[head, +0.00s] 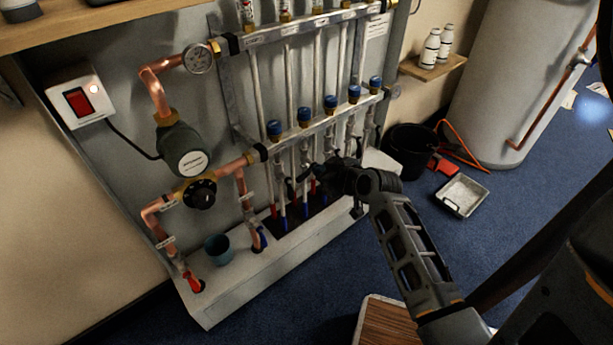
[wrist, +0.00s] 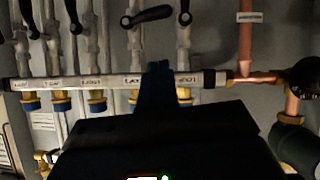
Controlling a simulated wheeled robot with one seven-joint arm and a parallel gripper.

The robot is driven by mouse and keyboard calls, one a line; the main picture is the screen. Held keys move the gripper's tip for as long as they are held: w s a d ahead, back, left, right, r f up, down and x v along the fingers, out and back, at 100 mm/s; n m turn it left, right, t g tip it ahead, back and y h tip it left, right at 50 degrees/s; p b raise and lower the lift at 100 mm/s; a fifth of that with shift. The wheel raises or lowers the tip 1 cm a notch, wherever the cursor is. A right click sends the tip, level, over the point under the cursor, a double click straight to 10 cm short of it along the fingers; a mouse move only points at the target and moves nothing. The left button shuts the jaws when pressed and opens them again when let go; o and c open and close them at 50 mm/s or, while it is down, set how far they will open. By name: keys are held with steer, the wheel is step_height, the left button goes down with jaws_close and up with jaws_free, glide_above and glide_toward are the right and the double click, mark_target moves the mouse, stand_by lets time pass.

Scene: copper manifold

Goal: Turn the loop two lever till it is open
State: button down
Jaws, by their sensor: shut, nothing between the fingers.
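The manifold's lower rail (head: 325,128) carries several white pipes with blue caps, and black levers sit on the pipes below it. In the wrist view, which looks upside down, the second lever from the right (wrist: 150,15) lies nearly across its pipe. I take it as the loop two lever; the rail labels are too blurred to confirm this. The lever right of it (wrist: 185,12) points along its pipe. My gripper (head: 322,174) is shut and empty in front of the lower pipes. Its dark fingers (wrist: 158,75) overlap the rail in the wrist view, apart from the lever. In the head view my gripper partly hides the levers.
Copper pipes with a pump (head: 181,150) and a black dial (head: 200,193) stand left of the manifold. A teal cup (head: 217,248) sits on the ledge. A black bucket (head: 410,150) and a metal tray (head: 462,195) are on the floor to the right.

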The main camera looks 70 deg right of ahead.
mark_target(309, 174)
steer(key=w+d+f, duration=0.1)
steer(key=f, duration=0.1)
steer(key=w+d+f+b, duration=0.1)
steer(key=w+f, duration=0.1)
steer(key=w+d+f, duration=0.1)
steer(key=d+f, duration=0.1)
steer(key=shift+w+b, duration=0.35)
steer(key=shift+w+d+f, duration=0.1)
steer(key=shift+f, duration=0.4)
steer(key=shift+f+b, duration=0.1)
steer(key=shift+b, duration=0.2)
